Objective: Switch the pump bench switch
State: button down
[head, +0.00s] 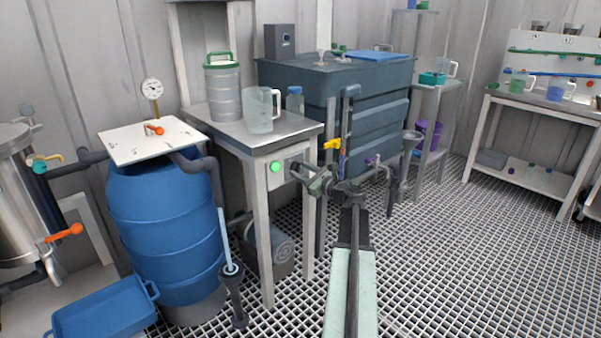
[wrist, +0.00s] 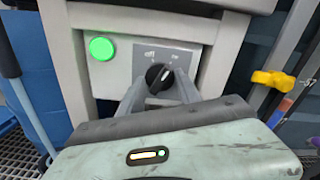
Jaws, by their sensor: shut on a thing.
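The pump bench switch is a black rotary knob (wrist: 159,77) on a grey panel (wrist: 125,72) on the front of the bench. A pale mark on the knob looks tilted up to the right. A bright green round lamp (wrist: 102,48) sits left of it and also shows in the head view (head: 275,167). My gripper (wrist: 160,86) reaches the panel with one finger on each side of the knob and is shut on it. In the head view my gripper (head: 300,174) is at the panel and hides the knob.
A clear jug (head: 258,110), a ribbed grey canister (head: 222,92) and a small bottle (head: 295,104) stand on the bench top. A blue barrel (head: 165,225) is left of the bench. A yellow valve handle (wrist: 274,79) is close on the right. Open grating floor lies right.

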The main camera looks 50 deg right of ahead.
jog(key=n, duration=0.6)
jog(key=shift+w, duration=0.15)
jog(key=n, duration=0.4)
jog(key=shift+n, duration=0.4)
jog(key=c, duration=0.8)
grip_release()
jog(key=shift+c, duration=0.2)
jog(key=s, duration=0.7)
jog(key=shift+s+a, duration=0.3)
jog(key=shift+s, duration=0.1)
